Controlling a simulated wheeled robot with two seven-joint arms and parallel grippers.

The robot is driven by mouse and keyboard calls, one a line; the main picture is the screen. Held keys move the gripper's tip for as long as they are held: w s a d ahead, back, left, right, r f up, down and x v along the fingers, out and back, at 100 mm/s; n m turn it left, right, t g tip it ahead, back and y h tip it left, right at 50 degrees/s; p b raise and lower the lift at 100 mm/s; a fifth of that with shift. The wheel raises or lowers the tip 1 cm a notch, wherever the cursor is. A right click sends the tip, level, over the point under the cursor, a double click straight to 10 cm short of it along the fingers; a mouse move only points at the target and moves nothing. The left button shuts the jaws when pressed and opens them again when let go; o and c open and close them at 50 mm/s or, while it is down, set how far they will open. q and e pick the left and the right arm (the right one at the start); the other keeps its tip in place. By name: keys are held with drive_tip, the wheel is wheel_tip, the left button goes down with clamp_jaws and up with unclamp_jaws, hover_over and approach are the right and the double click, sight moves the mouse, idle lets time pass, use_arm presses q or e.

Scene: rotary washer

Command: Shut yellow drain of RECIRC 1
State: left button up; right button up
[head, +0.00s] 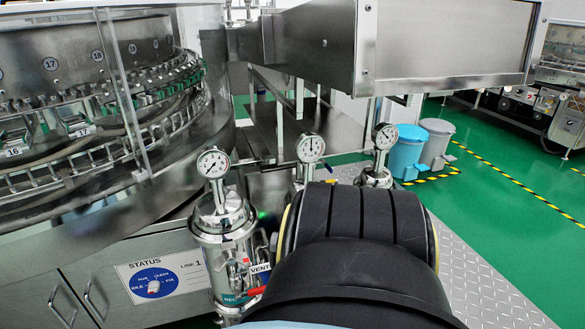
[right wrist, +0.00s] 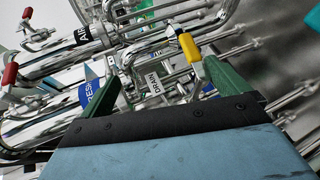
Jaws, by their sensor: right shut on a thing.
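The yellow drain handle (right wrist: 188,46) shows in the right wrist view at the tip of the right-hand green finger, by a tag reading DRAIN (right wrist: 153,86). My right gripper (right wrist: 160,72) is shut on it, with its two green fingers still well apart; the contact itself is not clear. In the head view a steel housing (head: 222,235) with a gauge on top bears a partly hidden label starting RECI (head: 235,299). My black right arm covers the area beside it, hiding the drain and my right gripper there. My left gripper is not in view.
A red handle (head: 256,291) sits by a VENT tag on the housing. Two more gauges (head: 310,148) (head: 385,136) stand behind my arm. In the right wrist view, pipes, red handles (right wrist: 10,74) and an AIR tag (right wrist: 82,37) crowd close to the fingers.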

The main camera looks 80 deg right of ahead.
drive_tip(key=shift+w+a+r, duration=0.35)
drive_tip(key=shift+w+a, duration=0.05)
drive_tip(key=shift+w, duration=0.1)
drive_tip(key=shift+w+a+r, duration=0.3)
drive_tip(key=shift+w+a, duration=0.05)
drive_tip(key=shift+w, duration=0.15)
drive_tip(key=shift+w+a+r, duration=0.1)
drive_tip(key=shift+w+a, duration=0.1)
drive_tip(key=shift+a, duration=0.1)
drive_tip(key=c, duration=0.9)
drive_tip(key=shift+w+a, duration=0.15)
drive_tip(key=shift+a, duration=0.15)
drive_tip(key=shift+c, duration=0.3)
drive_tip(key=f+v, duration=0.2)
drive_tip(key=v, duration=0.8)
drive_tip(key=shift+w+a+b, duration=0.35)
drive_tip(key=shift+w+a, duration=0.05)
drive_tip(key=shift+w, duration=0.1)
drive_tip(key=shift+c, duration=0.5)
